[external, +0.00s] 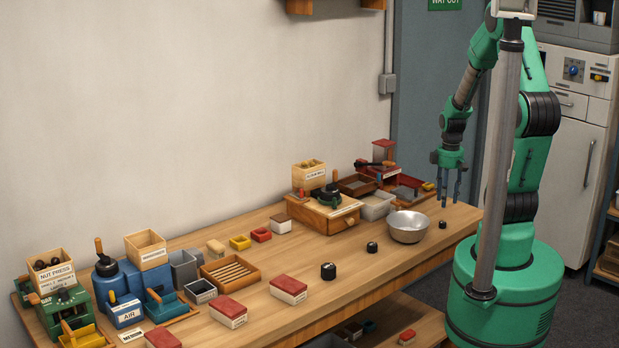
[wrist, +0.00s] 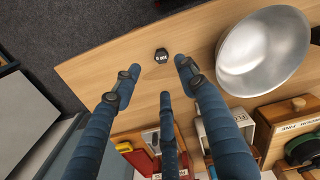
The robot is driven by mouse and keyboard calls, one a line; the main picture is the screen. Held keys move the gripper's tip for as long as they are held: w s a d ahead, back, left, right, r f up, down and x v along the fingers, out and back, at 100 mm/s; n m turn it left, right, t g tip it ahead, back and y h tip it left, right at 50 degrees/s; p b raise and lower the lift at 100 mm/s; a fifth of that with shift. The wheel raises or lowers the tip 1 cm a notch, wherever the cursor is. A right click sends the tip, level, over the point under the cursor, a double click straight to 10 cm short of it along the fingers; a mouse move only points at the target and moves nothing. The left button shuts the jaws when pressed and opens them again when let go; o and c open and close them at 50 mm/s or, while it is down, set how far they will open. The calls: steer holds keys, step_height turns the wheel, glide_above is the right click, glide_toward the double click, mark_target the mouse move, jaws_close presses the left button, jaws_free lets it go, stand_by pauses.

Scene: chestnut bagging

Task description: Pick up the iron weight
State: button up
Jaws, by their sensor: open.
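Three black iron weights of differing size stand on the wooden table (external: 300,245): a large one (external: 328,271), a middle one (external: 372,247), and a small one (external: 442,225) near the right end. My gripper (external: 449,202) hangs fingers-down above the table's right end, over the small weight and apart from it. In the wrist view the gripper's blue fingers (wrist: 158,78) are spread and empty. A small black weight with a pale label (wrist: 161,56) lies just beyond their tips. Which weight the task means is not clear.
A steel bowl (external: 408,227) stands left of the small weight; it is large in the wrist view (wrist: 262,50). Wooden boxes, a grey bin (external: 377,206) and a red tray stand behind. Red-lidded boxes (external: 288,288) lie further left. Bare wood surrounds the small weight.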

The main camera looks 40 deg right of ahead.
mark_target(443, 222)
steer(key=shift+f, duration=2)
steer(key=shift+w+a+f+b, duration=0.1)
steer(key=shift+f+b, duration=0.4)
steer(key=shift+f, duration=0.8)
steer(key=shift+w+f+b, duration=0.1)
steer(key=shift+f+b, duration=0.35)
steer(key=shift+f, duration=0.85)
steer(key=shift+c, duration=0.5)
jaws_close()
